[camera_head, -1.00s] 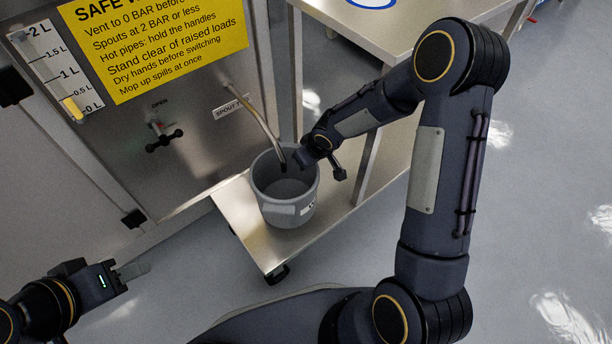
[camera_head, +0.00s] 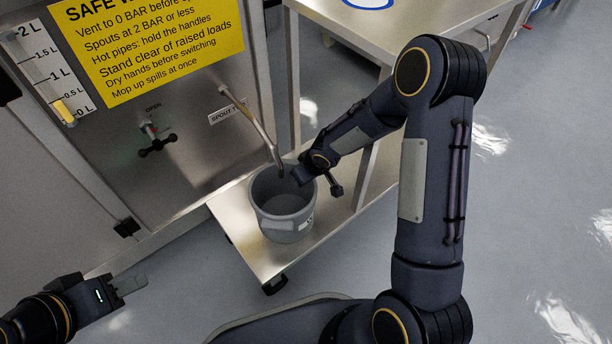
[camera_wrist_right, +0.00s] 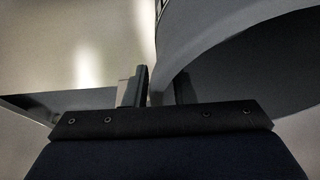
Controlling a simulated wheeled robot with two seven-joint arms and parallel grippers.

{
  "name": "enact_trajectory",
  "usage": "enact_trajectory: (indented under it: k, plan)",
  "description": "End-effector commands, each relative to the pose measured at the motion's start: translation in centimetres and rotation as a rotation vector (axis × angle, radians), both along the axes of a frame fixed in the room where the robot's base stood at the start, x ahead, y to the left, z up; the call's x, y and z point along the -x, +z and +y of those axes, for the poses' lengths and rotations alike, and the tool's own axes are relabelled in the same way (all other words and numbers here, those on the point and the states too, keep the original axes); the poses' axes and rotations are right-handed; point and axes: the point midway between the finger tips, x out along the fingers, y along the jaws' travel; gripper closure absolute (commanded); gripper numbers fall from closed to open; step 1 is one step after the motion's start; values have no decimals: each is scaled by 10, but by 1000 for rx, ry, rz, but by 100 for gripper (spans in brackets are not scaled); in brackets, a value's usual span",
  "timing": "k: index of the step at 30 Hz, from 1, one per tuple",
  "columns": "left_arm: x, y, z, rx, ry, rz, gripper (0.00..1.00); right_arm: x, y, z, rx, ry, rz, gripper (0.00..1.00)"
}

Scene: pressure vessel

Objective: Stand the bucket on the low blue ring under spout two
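The grey bucket (camera_head: 283,212) is upright over the low metal shelf (camera_head: 238,222). Whether its base touches the shelf is hard to tell. The bent spout (camera_head: 262,132), beside a partly hidden "SPOUT" label (camera_head: 226,112), ends over the bucket's mouth. My right gripper (camera_head: 302,176) is at the bucket's far right rim. In the right wrist view, the bucket wall (camera_wrist_right: 215,42) runs between the fingers (camera_wrist_right: 160,88), which seem closed on it.
The steel panel (camera_head: 190,130) with a valve handle (camera_head: 157,145), level gauge (camera_head: 50,75) and yellow sign (camera_head: 150,45) stands behind the shelf. A steel table (camera_head: 430,25) with legs stands close behind my right arm. Open floor (camera_head: 540,200) lies to the right.

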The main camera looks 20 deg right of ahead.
Motion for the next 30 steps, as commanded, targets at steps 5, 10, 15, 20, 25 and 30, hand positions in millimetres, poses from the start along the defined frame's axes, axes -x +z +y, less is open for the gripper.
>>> enact_trajectory:
  k: [5,10,15,20,25,30]
  plan:
    - [0,2,0,0,0,0,60,0,2,0,0,0,0,77]
    - [0,12,0,0,0,0,60,5,20,-2,-1,-1,-3,77]
    - [0,29,0,0,0,0,60,18,55,-7,-1,-1,-3,77]
    - [0,43,0,0,0,0,60,30,86,-12,-1,-2,-2,77]
    - [0,52,0,0,0,0,60,39,107,-15,0,-1,-2,77]
    - [0,55,0,0,0,0,60,45,120,-19,1,-15,-4,77]
